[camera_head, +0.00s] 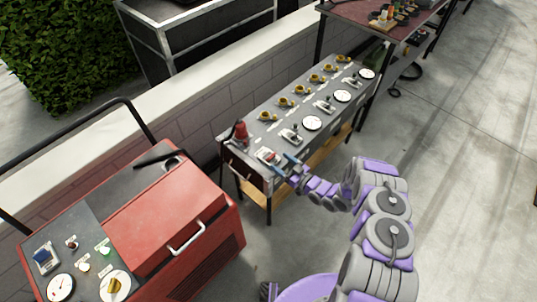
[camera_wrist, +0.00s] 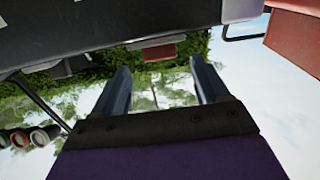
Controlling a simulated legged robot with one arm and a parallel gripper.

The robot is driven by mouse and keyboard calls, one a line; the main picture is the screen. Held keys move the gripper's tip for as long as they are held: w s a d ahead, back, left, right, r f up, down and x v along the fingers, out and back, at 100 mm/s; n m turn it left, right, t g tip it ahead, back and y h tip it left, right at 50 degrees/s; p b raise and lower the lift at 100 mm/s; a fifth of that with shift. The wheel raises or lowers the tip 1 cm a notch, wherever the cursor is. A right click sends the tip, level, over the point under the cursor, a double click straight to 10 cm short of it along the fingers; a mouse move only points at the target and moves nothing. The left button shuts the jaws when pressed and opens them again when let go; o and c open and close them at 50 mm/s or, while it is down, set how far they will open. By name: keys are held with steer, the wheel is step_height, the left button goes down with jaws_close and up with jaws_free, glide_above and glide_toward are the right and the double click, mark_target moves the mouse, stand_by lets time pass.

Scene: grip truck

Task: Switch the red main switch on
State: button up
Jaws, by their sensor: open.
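The long grey switch table (camera_head: 290,103) stands against the low wall. At its near end is a switch with a pale base and a small red part (camera_head: 270,156), which looks like the red main switch; its position is too small to read. My gripper (camera_head: 285,167) is open, just right of this switch at the table's near end. It partly covers the switch, and I cannot tell whether they touch. In the wrist view a red block (camera_wrist: 160,52) on a grey base shows beyond and above my two spread fingers (camera_wrist: 162,80). Nothing is between the fingers.
A red cone-shaped piece (camera_head: 240,134) stands on the table's near left corner. Several yellow valves, levers and white dials line the table. A red generator-like cabinet (camera_head: 165,215) with a handle stands at left. The paved floor at right is clear.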

mark_target(267, 155)
steer(key=b+x, duration=0.1)
steer(key=x, duration=0.7)
steer(key=shift+c, duration=0.4)
steer(key=c, duration=0.9)
steer(key=shift+w+a+r+g+h, duration=0.15)
steer(key=shift+g+h, duration=0.15)
steer(key=shift+h, duration=0.2)
steer(key=shift+w+a+g+h+p, duration=0.15)
steer(key=shift+g+h+p, duration=0.35)
steer(key=shift+h+p, duration=0.1)
steer(key=o, duration=1)
steer(key=shift+f, duration=0.25)
